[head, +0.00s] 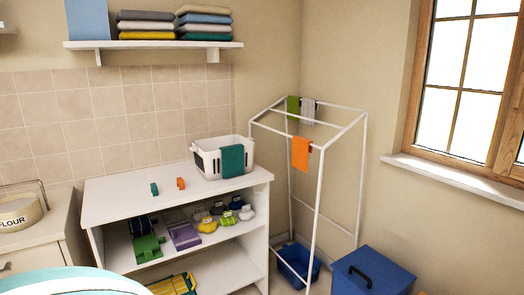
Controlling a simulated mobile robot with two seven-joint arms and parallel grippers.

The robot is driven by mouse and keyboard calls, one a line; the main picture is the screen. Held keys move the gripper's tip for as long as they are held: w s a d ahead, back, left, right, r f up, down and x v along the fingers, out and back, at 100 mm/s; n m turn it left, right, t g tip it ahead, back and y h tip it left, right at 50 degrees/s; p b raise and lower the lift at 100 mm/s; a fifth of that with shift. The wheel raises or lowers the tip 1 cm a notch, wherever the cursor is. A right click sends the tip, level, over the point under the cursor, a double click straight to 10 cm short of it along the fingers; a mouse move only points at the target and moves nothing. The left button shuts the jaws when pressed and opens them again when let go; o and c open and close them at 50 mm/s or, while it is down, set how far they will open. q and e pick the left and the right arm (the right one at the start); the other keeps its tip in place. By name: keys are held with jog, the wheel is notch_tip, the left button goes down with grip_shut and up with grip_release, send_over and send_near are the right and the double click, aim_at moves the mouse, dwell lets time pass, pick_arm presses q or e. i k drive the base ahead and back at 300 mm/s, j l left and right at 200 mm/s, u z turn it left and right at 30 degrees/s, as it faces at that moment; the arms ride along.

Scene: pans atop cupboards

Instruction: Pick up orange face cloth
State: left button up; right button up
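The orange face cloth (301,153) hangs over a front bar of the white drying rack (322,200), right of the picture's middle. It hangs down below the bar, and a small dark item shows on the bar at its right edge. Neither of my grippers is in view.
A green cloth (293,105) and a grey cloth (308,111) hang on the rack's back bar. A white basket (207,160) with a teal cloth (232,160) stands on the shelf unit (130,197) left of the rack. A blue box (372,272) stands right of the rack.

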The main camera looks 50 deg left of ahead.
aim_at(300, 147)
jog(key=u, duration=1.25)
jog(key=i+z, duration=0.25)
jog(key=i, duration=0.25)
jog(key=i+j+z, duration=0.25)
jog(key=i, duration=0.2)
jog(key=i+j+z, duration=0.2)
jog(key=i, duration=0.25)
